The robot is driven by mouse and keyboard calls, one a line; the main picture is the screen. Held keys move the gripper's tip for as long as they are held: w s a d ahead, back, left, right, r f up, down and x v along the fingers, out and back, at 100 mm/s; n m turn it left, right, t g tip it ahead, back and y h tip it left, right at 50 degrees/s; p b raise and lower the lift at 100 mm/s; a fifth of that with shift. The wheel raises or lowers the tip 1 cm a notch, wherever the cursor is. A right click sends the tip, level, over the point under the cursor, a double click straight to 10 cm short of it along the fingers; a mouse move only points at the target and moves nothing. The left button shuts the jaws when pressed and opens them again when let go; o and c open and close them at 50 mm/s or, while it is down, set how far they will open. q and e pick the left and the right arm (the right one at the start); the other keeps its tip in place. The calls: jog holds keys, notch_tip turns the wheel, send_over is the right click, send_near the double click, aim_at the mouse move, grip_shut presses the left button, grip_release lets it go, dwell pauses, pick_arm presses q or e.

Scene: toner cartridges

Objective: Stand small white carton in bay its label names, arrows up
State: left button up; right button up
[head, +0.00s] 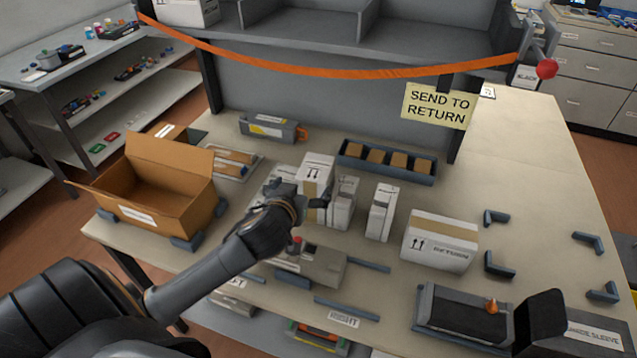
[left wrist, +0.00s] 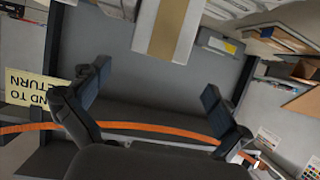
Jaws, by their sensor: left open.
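Several small white cartons stand near the middle of the table in the head view. One is a taped carton (head: 320,166) with up arrows, one stands beside it (head: 344,208), and a slim one (head: 382,212) stands apart to the right; which one the task means I cannot tell. My left gripper (head: 308,197) is open in front of the taped carton. In the left wrist view, its spread fingers (left wrist: 155,80) have nothing between them, and a white carton with brown tape (left wrist: 167,25) lies beyond them. The grey shelf bays (head: 310,28) are at the back; their labels are mostly out of view. My right gripper is not seen.
An orange ribbon (head: 350,70) hangs across the shelf front, with a SEND TO RETURN sign (head: 437,105) below it. An open brown box (head: 160,190), a RETURN carton (head: 440,240) and a blue tray (head: 387,163) take up table space. The table's right rear is clear.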

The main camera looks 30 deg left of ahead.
aim_at(311, 177)
pick_arm(q)
jog(key=x, duration=0.6)
jog(key=shift+p, duration=0.4)
jog(key=shift+w+a+f+p, duration=0.1)
jog(key=shift+w+p, duration=0.15)
jog(key=shift+w, duration=0.1)
jog(key=shift+w+a+f+p, duration=0.1)
jog(key=shift+w+p, duration=0.15)
jog(key=shift+w, duration=0.1)
jog(key=shift+p+x, duration=0.3)
jog(key=shift+x, duration=1.6)
jog(key=shift+s+d+f, duration=0.1)
jog(key=shift+d+f, duration=0.05)
jog(key=shift+d, duration=0.05)
jog(key=shift+c, duration=0.4)
jog(key=c, duration=1.8)
